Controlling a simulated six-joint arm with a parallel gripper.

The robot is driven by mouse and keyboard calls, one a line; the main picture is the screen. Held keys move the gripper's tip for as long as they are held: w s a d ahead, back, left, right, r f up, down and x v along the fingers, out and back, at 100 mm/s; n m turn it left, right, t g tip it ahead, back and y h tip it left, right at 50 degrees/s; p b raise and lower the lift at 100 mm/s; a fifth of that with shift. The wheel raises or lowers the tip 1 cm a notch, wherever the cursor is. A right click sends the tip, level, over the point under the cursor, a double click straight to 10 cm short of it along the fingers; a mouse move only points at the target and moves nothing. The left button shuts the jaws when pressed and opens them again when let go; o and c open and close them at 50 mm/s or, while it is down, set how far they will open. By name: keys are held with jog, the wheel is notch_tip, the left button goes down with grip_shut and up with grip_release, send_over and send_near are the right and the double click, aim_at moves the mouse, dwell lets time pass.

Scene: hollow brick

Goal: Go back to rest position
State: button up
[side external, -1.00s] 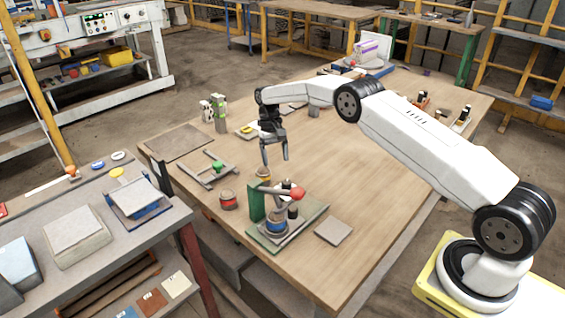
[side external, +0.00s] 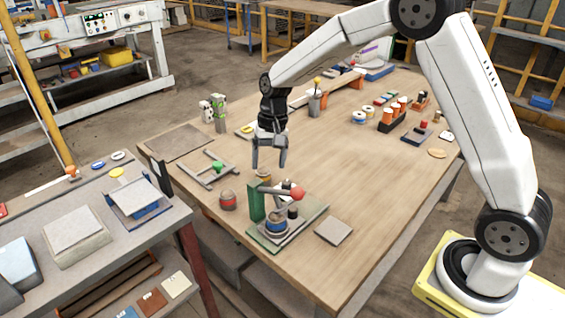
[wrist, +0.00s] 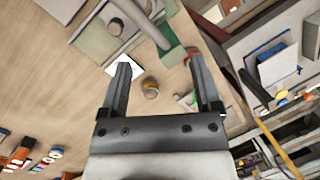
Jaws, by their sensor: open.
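My gripper (side external: 269,160) is open and points down above the wooden table (side external: 345,170), near its front left part. In the side external view its fingertips are just above a small yellow-topped jar (side external: 264,176), and the depth gap is hard to tell. In the wrist view the two fingers (wrist: 165,78) are spread apart with nothing held between them. The jar (wrist: 150,88) shows on the table between the fingers, apart from both. No hollow brick can be made out for sure.
A green-based fixture with a red ball (side external: 297,193) stands close in front of my gripper. A red-banded jar (side external: 228,200) and a grey frame (side external: 208,172) lie to the left. The table's middle is clear.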

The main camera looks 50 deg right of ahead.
jog(key=shift+n+t, duration=0.3)
jog(key=shift+t, duration=0.3)
jog(key=s, duration=0.4)
jog(key=s+r, duration=0.1)
jog(key=s, duration=0.1)
jog(key=shift+s+a, duration=0.35)
jog(key=s+d+f+n+t+h, duration=0.1)
jog(key=s+n, duration=0.4)
jog(key=s, duration=0.7)
jog(key=shift+s+d+f+t+h, duration=0.35)
jog(key=shift+d+t+h, duration=0.3)
jog(key=shift+d, duration=0.25)
